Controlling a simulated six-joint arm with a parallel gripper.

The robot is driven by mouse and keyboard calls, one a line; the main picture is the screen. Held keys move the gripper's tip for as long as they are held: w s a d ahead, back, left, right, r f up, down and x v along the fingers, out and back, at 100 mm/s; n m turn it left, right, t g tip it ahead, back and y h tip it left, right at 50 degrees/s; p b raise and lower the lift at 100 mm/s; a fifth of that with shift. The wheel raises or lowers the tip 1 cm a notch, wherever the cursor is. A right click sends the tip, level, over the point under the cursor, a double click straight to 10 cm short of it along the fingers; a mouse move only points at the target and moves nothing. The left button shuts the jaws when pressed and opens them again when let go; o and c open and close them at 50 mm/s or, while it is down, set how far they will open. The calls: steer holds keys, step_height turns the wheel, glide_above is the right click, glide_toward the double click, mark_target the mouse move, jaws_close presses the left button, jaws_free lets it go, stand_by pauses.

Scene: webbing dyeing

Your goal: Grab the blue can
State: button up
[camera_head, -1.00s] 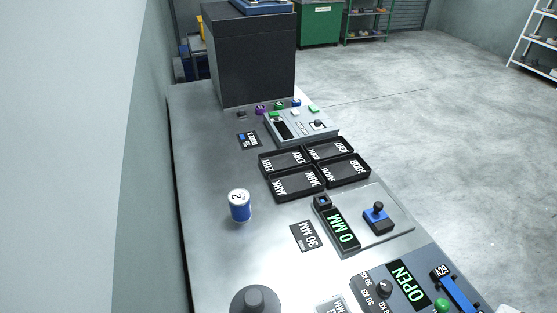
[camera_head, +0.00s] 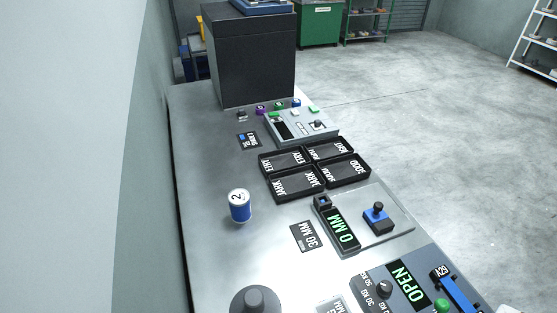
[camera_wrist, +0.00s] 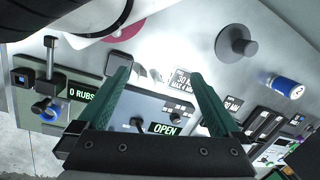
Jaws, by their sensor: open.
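The blue can (camera_head: 240,206) stands upright on the metal bench in the head view. It has a white top marked with a 2 and a white band at its base. The can also shows at the right of the wrist view (camera_wrist: 286,87), well apart from my gripper. My gripper (camera_wrist: 160,82) is open and empty in the wrist view, with its two green fingers spread above the control panels. My gripper does not show in the head view.
A dark round knob-topped weight (camera_head: 255,300) stands in front of the can. Black labelled trays (camera_head: 297,186) and a 0 MM gauge plate (camera_head: 392,232) lie to its right. A tall black box (camera_head: 252,62) stands at the back. The bench left of the trays is mostly clear.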

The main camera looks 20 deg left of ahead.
steer(key=w+a+f+n+t, duration=0.2)
steer(key=w, duration=0.6)
steer(key=w+a+f+n+t, duration=0.1)
steer(key=w+a+n+t, duration=0.15)
steer(key=w, duration=0.55)
steer(key=w+a+f+n+t, duration=0.1)
steer(key=w+f+n+t, duration=0.15)
steer(key=w, duration=0.55)
steer(key=n+y, duration=1)
glide_toward(240, 202)
steer(key=shift+n, duration=0.3)
steer(key=x, duration=1.5)
steer(key=shift+w+f, duration=0.25)
steer(key=shift+w, duration=0.15)
steer(key=shift+r, duration=0.1)
jaws_close()
